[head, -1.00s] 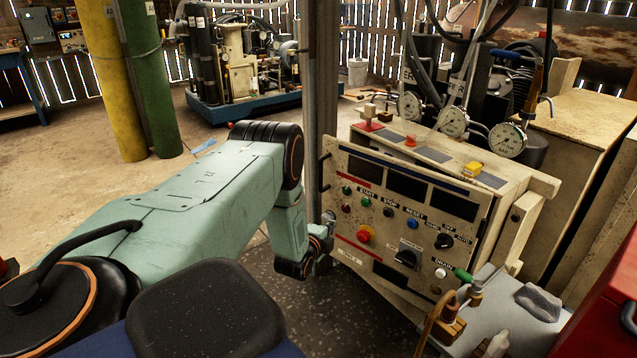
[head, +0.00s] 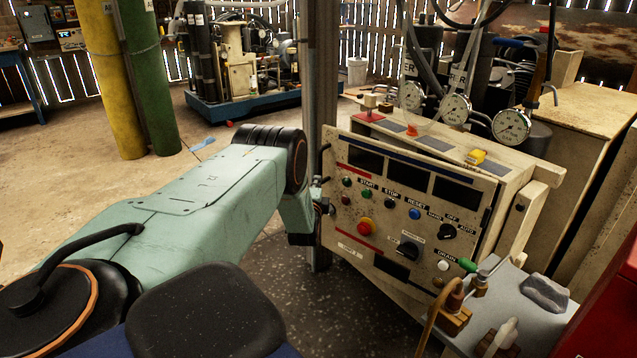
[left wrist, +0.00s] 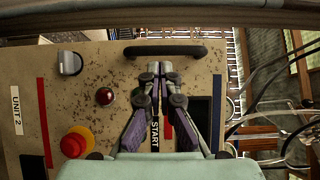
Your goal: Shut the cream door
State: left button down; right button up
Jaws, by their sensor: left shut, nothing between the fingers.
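The cream door (head: 375,228) is the worn panel with buttons, a red stop knob and dark windows on the front of a cream cabinet (head: 470,150). It stands slightly ajar, with a narrow gap along its top and left side. Its black bar handle (head: 325,161) is at the left edge; it also shows in the left wrist view (left wrist: 165,51). My left gripper (head: 328,203) is by the door's left edge, partly hidden by my arm. In the left wrist view its fingers (left wrist: 160,68) are shut and empty in front of the door, just below the handle. Contact cannot be told.
A grey post (head: 322,70) stands just behind the handle side. A grey bench (head: 520,300) with fittings and a stone is at the front right, beside a red cabinet (head: 610,300). Gauges (head: 512,126) stand behind the cabinet. The floor at left is open.

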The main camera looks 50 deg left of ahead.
aim_at(320, 171)
pick_arm(q)
jog(key=b+x, duration=0.1)
jog(key=x, duration=0.2)
jog(key=shift+w+a+f+b, duration=0.15)
jog(key=shift+a+b, duration=0.05)
jog(key=shift+b, duration=0.2)
jog(key=shift+w+a+b, duration=0.3)
jog(key=shift+w+a, duration=0.05)
jog(key=shift+w, duration=0.1)
pick_arm(e)
jog(key=shift+f, duration=1.5)
